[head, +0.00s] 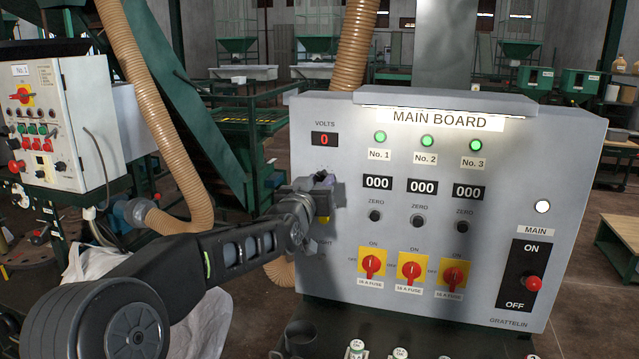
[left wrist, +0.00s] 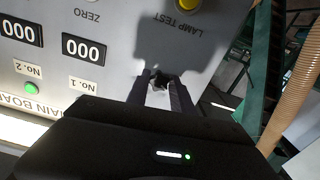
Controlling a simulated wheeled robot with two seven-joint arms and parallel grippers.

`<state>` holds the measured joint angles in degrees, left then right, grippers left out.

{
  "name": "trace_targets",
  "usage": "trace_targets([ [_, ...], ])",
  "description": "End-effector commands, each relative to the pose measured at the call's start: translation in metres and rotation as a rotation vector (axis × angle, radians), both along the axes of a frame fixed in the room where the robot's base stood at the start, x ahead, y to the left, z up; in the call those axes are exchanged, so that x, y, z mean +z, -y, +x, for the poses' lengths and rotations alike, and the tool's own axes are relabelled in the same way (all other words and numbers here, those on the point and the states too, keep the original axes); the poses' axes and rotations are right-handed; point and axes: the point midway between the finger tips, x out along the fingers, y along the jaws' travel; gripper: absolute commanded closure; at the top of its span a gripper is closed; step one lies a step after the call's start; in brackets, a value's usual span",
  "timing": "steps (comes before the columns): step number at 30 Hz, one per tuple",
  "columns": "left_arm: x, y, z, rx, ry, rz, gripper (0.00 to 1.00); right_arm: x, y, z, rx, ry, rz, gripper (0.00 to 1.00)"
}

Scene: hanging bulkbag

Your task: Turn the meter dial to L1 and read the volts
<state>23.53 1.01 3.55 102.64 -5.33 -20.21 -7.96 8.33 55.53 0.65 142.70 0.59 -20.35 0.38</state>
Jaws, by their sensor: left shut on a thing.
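The grey main board (head: 340,225) faces me with a VOLTS display (head: 324,139) at its upper left, which reads a red 0. My left gripper (head: 325,188) is at the board's left side, below this display. In the left wrist view my left gripper (left wrist: 161,84) is shut on a small black knob (left wrist: 160,79), which I take to be the meter dial. The gripper hides the dial's markings, so I cannot read its setting. My right gripper is in neither view.
A yellow LAMP TEST button (left wrist: 187,4) is close to the gripper. Green lamps (head: 427,141), displays reading 000 (head: 422,187), small black ZERO knobs (head: 418,221) and red-yellow fuse switches (head: 411,270) are to the right. A red main switch (head: 533,284) is at far right.

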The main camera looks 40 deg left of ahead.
Motion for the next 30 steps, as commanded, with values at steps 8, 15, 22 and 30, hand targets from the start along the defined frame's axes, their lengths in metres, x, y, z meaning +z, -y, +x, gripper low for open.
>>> trace_targets([
  [8,-0.001,0.0,0.0,-0.001,-0.018,0.051,1.0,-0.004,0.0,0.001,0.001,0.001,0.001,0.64],
  [15,-0.002,0.0,0.0,-0.001,-0.061,0.177,1.0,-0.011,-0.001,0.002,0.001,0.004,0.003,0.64],
  [22,-0.001,-0.001,0.0,-0.001,-0.121,0.348,1.0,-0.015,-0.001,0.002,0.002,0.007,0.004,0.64],
  [30,0.0,-0.002,-0.001,-0.001,-0.189,0.536,1.0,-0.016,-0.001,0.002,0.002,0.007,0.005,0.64],
])
